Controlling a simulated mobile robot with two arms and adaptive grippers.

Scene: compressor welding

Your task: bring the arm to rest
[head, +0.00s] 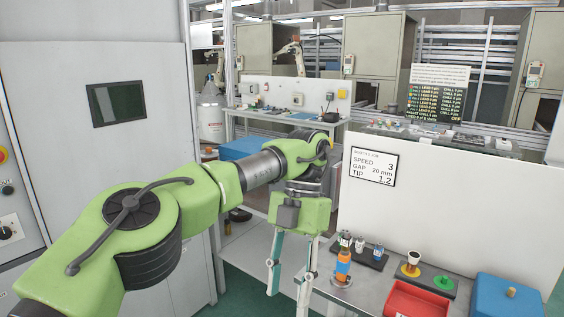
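My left arm (130,235) is green with dark joints and comes in from the left, reaching across the middle of the head view. Its gripper (288,296) points down beside the left end of the grey workbench. The two long fingers stand apart with a clear gap, and I see nothing held between them. The fingertips are near the bottom edge of the view. My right arm and gripper are not in view.
On the bench, right of the gripper, stand an orange-and-blue part (343,262), a black holder (366,255), a red bin (416,299) and a blue box (508,293). A white panel (450,205) rises behind them. A grey cabinet (95,150) stands left.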

